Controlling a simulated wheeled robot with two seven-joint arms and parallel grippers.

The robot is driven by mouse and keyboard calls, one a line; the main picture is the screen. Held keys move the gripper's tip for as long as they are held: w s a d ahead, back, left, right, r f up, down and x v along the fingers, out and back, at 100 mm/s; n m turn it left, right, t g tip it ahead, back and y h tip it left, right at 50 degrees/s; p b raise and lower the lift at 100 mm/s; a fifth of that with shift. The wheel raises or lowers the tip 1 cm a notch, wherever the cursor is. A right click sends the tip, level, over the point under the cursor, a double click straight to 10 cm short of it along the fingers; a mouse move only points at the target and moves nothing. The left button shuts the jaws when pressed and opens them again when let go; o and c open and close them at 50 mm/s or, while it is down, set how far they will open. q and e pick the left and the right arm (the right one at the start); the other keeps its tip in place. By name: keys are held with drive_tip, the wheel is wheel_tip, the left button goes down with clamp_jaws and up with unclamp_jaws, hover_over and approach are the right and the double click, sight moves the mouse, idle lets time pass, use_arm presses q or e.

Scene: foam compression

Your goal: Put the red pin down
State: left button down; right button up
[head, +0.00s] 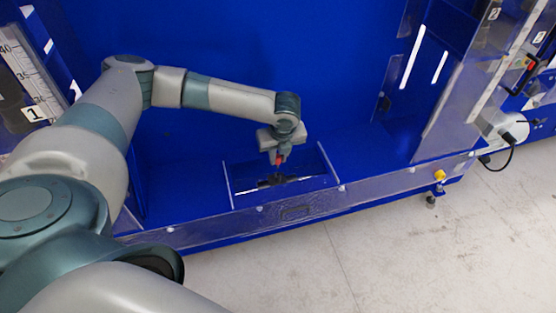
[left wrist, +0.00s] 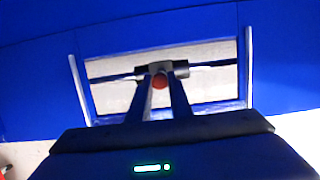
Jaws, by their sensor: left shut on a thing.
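The red pin (head: 279,160) shows as a small red piece at the tip of my left gripper (head: 280,157) in the head view. In the left wrist view, the red pin (left wrist: 160,82) shows between the two fingers of my left gripper (left wrist: 161,75), which is shut on it. The gripper points down over a rectangular opening (head: 310,165) in the blue machine. Just beyond the fingertips, a dark fitting on a rod (left wrist: 200,66) spans the opening. I cannot tell whether the pin touches the fitting. My right gripper is not in view.
A blue wall (head: 240,40) rises behind the arm. A clear panel (head: 230,222) runs along the machine's front edge. Upright clear panels with scales stand at the right (head: 490,70) and left (head: 35,85). Open grey floor (head: 420,250) lies in front.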

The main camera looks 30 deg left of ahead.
sight(279, 159)
use_arm(q)
wheel_tip(279, 159, down, 2)
drive_tip(key=shift+f, duration=0.2)
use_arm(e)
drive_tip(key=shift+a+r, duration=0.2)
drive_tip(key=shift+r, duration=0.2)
use_arm(q)
drive_tip(key=shift+f, duration=0.1)
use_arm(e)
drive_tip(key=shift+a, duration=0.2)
use_arm(q)
drive_tip(key=shift+f+p, duration=0.4)
drive_tip(key=shift+f, duration=0.1)
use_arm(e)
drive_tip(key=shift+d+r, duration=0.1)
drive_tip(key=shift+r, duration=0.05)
use_arm(q)
drive_tip(key=c, duration=1.6)
unclamp_jaws()
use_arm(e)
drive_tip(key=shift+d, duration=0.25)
